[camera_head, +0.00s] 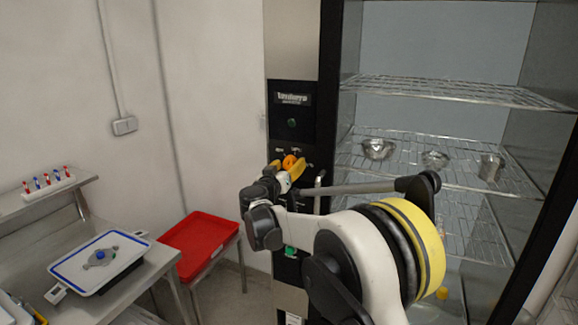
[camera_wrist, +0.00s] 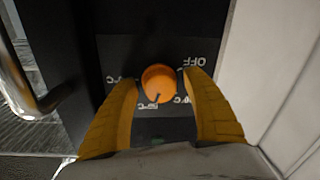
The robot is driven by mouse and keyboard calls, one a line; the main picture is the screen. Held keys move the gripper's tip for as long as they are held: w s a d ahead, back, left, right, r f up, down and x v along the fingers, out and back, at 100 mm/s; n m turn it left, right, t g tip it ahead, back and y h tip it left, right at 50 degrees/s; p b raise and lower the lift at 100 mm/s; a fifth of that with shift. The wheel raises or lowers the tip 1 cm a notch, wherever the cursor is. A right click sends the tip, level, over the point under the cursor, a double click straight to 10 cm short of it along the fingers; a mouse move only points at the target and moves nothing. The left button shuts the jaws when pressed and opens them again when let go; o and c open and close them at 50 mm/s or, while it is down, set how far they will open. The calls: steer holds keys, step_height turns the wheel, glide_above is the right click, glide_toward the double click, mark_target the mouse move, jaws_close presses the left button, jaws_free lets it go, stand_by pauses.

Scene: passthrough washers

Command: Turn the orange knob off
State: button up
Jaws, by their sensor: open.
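The orange knob (camera_wrist: 158,82) sits on a dark control panel (camera_wrist: 120,60) with temperature labels and an OFF mark around it, which appear upside down in the wrist view. A dark pointer line on the knob points toward the label at the bottom of that view. In the head view the knob (camera_head: 290,162) shows on the narrow front column of the tall cabinet. My gripper (camera_wrist: 160,90) is open, with one yellow finger on each side of the knob. I cannot tell whether the fingers touch it. The head view shows my gripper (camera_head: 287,168) at the panel.
A metal handle (camera_wrist: 30,85) stands out at the left in the wrist view. The cabinet has wire shelves (camera_head: 440,92) with metal bowls (camera_head: 378,149). A red tray (camera_head: 200,243) and a steel table (camera_head: 120,285) stand at the left.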

steer(key=c, duration=1.1)
steer(key=shift+c, duration=0.3)
